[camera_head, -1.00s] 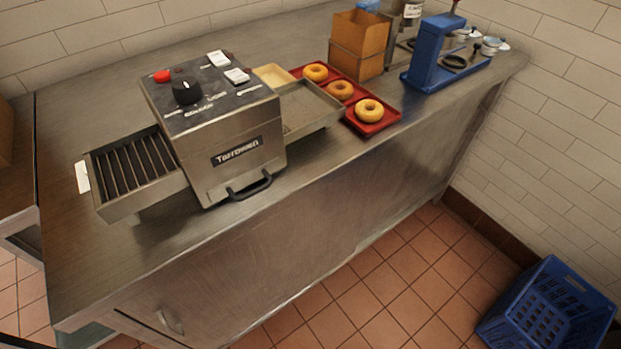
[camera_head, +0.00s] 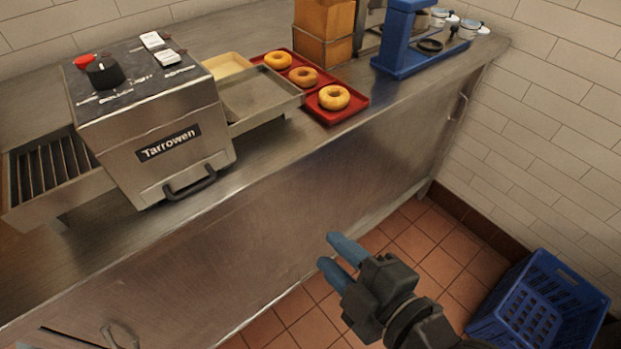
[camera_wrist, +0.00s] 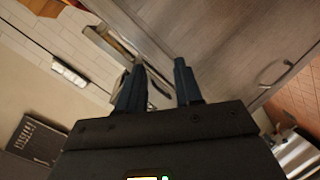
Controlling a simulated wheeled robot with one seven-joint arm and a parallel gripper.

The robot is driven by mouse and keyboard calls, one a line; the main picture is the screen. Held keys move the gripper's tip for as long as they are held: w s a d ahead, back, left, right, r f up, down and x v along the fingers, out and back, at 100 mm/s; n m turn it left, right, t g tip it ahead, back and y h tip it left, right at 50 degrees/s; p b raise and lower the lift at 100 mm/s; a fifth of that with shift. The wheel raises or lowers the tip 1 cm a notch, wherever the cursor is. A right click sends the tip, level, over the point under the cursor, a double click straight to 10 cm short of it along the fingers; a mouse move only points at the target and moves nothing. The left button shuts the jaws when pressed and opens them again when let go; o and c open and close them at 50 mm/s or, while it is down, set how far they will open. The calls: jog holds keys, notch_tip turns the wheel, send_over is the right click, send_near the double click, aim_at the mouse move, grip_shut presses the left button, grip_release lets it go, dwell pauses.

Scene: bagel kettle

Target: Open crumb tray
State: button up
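The toaster (camera_head: 150,130), a steel box marked "Tarrowen", stands on the counter at the left of the head view. The crumb tray's dark handle (camera_head: 190,185) shows low on its front, and the tray looks shut. My gripper (camera_head: 338,258) is in front of the counter, right of and lower than the toaster, well apart from the handle. Its two blue fingers are apart with nothing between them. The fingers also show in the wrist view (camera_wrist: 160,85), spread and empty. The inside of the crumb tray is hidden.
A slatted conveyor (camera_head: 50,170) sticks out left of the toaster and a steel chute (camera_head: 262,98) right. A red tray (camera_head: 345,113) holds three bagels. A blue press (camera_head: 402,40) stands farther right. A blue crate (camera_head: 540,305) is on the floor.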

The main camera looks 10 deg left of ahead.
jog(key=w+a+r+n+g+y+b, duration=0.1)
jog(key=w+a+r+n+g+y, duration=0.15)
jog(key=a+n, duration=0.35)
jog(key=n+g+y+b, duration=0.1)
jog(key=n+g+y, duration=0.15)
jog(key=n, duration=0.25)
send_near(196, 191)
jog(key=a, duration=0.2)
jog(key=shift+h, duration=0.3)
jog(key=x, duration=0.2)
jog(key=p+x, duration=0.1)
jog(key=x, duration=0.4)
jog(key=shift+w, duration=0.25)
jog(key=shift+r, duration=0.1)
jog(key=shift+c, duration=0.3)
grip_shut()
